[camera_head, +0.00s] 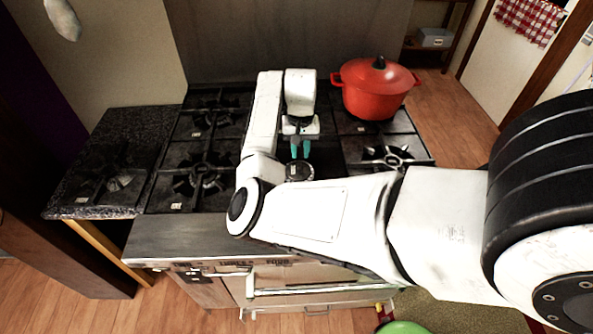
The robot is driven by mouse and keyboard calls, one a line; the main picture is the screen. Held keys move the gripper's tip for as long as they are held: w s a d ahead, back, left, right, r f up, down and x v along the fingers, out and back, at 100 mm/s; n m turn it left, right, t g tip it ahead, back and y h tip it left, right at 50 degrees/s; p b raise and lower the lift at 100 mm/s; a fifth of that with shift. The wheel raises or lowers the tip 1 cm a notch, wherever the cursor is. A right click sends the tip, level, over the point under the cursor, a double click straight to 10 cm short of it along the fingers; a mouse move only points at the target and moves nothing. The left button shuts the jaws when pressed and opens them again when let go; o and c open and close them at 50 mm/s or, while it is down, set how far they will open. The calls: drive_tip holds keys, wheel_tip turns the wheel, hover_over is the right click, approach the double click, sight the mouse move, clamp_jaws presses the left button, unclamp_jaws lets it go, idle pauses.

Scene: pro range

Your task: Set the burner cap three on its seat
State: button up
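My gripper (300,157), with two teal fingertips, points down over the front middle of the cooktop (190,160). A small gap shows between the fingertips. A dark round burner piece (299,171) with a pale label lies just below and in front of them. I cannot tell whether the fingertips touch it, or whether it is cap three. A small round dark piece (120,183) lies on the granite counter at the left. The labels are too small to read. My arm hides part of the middle of the cooktop.
A red lidded pot (375,92) stands at the back right of the cooktop. An uncovered-looking burner (387,157) is in front of it. A granite counter (128,135) adjoins the left side. A steel front ledge (180,238) and oven handle (290,291) are nearer me.

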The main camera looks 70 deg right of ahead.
sight(300, 166)
drive_tip(key=shift+o, duration=0.4)
drive_tip(key=o, duration=0.5)
wheel_tip(300, 166, up, 11)
drive_tip(key=shift+a+f+b, duration=0.1)
drive_tip(key=shift+b, duration=0.75)
